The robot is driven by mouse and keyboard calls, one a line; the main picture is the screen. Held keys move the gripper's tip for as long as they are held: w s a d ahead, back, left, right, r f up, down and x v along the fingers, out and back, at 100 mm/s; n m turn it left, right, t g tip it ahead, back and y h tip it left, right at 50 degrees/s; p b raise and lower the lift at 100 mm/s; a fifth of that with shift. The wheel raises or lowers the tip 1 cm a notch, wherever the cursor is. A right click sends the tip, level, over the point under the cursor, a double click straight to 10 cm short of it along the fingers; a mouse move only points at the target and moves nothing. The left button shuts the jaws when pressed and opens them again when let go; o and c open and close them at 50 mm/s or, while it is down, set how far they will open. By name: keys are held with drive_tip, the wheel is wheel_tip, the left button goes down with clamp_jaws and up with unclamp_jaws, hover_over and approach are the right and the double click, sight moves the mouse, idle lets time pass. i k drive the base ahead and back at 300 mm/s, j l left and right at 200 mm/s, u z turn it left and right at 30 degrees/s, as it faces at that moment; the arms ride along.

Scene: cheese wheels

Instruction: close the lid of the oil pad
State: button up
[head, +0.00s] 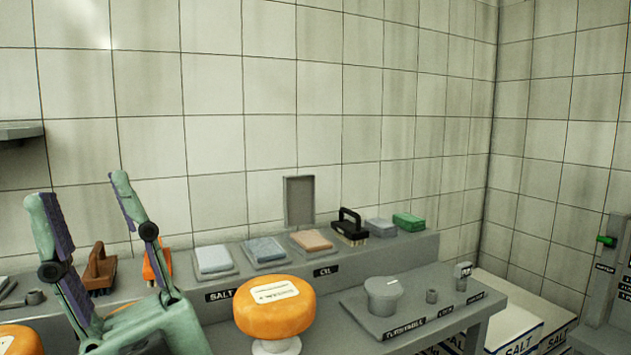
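The oil pad (311,241) is a tan pad in a shallow grey tray on the raised shelf, behind a label that reads OIL. Its grey rectangular lid (299,202) stands upright at the back of the pad, so the pad is uncovered. My gripper (79,188) is at the lower left, green with purple finger pads. Its two fingers point up and are spread wide apart with nothing between them. It is well to the left of the oil pad and nearer the camera, apart from the lid.
A black-handled brush (349,226) stands right beside the oil pad; grey (380,228) and green (408,222) blocks follow. Pale (213,260) and bluish (264,250) pads lie left. An orange cheese wheel (275,312) stands in front. A grey pot (383,297) is right. Space above the shelf is clear.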

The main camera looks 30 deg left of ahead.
sight(298, 191)
drive_tip(key=i+l+u, duration=0.2)
drive_tip(key=u, duration=0.3)
drive_tip(key=i+l+u, duration=0.1)
drive_tip(key=l+u, duration=0.35)
drive_tip(key=i+j+u, duration=0.15)
drive_tip(key=u, duration=0.5)
drive_tip(key=i, duration=0.85)
